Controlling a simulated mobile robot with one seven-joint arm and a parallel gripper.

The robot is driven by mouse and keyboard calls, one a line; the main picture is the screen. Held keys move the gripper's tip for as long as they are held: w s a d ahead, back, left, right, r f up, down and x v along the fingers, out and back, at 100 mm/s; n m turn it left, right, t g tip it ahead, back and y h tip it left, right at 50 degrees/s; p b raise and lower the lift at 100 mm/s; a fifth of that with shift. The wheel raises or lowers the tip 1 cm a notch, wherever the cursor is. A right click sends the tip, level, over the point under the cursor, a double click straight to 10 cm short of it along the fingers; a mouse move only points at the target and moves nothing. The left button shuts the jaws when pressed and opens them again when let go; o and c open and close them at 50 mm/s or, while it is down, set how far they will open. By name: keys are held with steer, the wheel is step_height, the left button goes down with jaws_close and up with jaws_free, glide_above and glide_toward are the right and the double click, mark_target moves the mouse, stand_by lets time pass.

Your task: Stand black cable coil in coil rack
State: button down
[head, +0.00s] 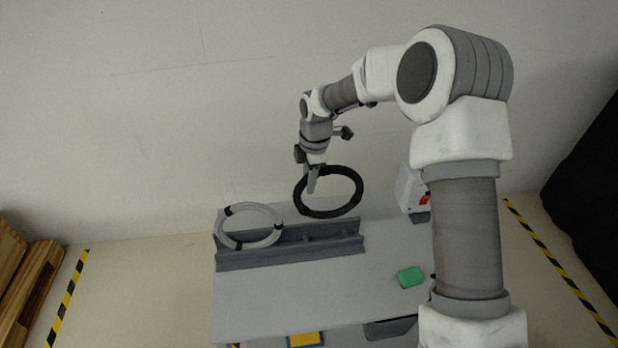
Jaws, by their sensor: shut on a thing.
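The black cable coil (357,204) hangs from my gripper (311,187) in the head view, above the back of the cart and behind the rack. My gripper points down and is shut on the coil's left side. The coil's face is turned toward the camera, and it looks apart from the rack. The coil rack (290,258) is a long grey trough with raised walls along the cart top. A grey-white cable coil (276,236) with black ties stands tilted at the rack's left end. The rack's middle and right part look empty.
The grey cart top (290,300) is mostly clear in front of the rack. A green block (410,277) lies at the right. A white box with a red part (408,188) stands at the back right. A wall is behind; pallets (28,285) are at left.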

mark_target(309, 207)
steer(key=shift+f+b, duration=3.15)
steer(key=shift+f, duration=1.9)
steer(key=c, duration=0.5)
jaws_free()
steer(key=shift+s+d+r, duration=0.25)
steer(key=shift+s+r, duration=0.05)
steer(key=shift+r, duration=2.55)
steer(key=shift+s+d+r, duration=0.3)
steer(key=shift+s+r, duration=0.05)
steer(key=shift+r, duration=2.55)
steer(key=shift+s+d+r, duration=0.25)
steer(key=shift+s+r, duration=0.05)
steer(key=shift+r, duration=2.55)
